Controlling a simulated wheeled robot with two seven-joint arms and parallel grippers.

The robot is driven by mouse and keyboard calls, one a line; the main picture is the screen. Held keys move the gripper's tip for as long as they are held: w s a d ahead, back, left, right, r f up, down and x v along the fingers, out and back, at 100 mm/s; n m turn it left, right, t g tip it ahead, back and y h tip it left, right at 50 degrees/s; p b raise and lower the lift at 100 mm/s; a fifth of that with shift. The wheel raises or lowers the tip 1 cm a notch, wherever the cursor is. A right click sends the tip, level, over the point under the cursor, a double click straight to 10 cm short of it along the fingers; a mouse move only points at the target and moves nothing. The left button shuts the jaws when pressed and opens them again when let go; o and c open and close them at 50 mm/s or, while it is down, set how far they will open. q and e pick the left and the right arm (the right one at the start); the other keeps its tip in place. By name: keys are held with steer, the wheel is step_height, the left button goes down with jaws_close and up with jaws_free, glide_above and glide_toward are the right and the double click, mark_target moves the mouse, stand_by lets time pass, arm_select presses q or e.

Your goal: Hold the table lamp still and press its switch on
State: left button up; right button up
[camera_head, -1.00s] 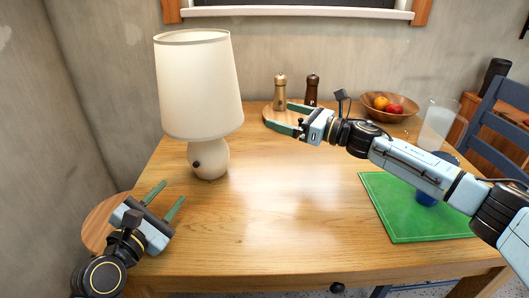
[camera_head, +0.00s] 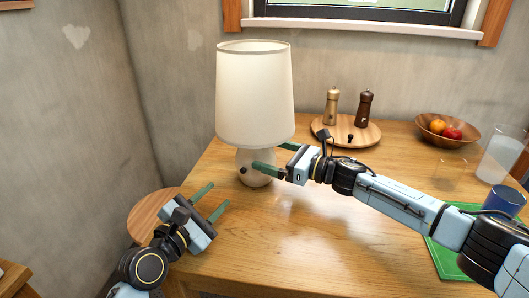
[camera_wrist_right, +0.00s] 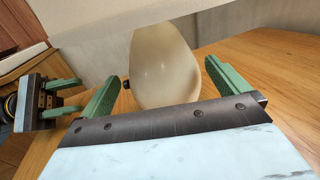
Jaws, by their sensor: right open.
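The table lamp (camera_head: 254,100) stands upright on the wooden table, with a cream shade and a rounded beige base (camera_head: 256,179). A small dark knob, apparently the switch (camera_head: 243,170), is on the left of the base; a dark bit also shows at the base's left edge in the right wrist view (camera_wrist_right: 126,84). My right gripper (camera_head: 268,157) is open at the base's right side; in its wrist view the base (camera_wrist_right: 163,75) stands between the green fingers, with contact unclear. My left gripper (camera_head: 219,196) is open and empty, in front and left of the base.
A round board (camera_head: 365,138) carries two mills (camera_head: 331,106) behind my right arm. A fruit bowl (camera_head: 428,136), a clear glass (camera_head: 497,155), a blue cup (camera_head: 505,200) and a green mat (camera_head: 445,258) are at the right. The front middle of the table is clear.

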steer(key=shift+x, duration=1.6)
steer(key=shift+c, duration=0.4)
steer(key=c, duration=1.4)
arm_select(q)
steer(key=shift+c, duration=0.5)
arm_select(e)
steer(key=shift+c, duration=1.1)
arm_select(q)
jaws_close()
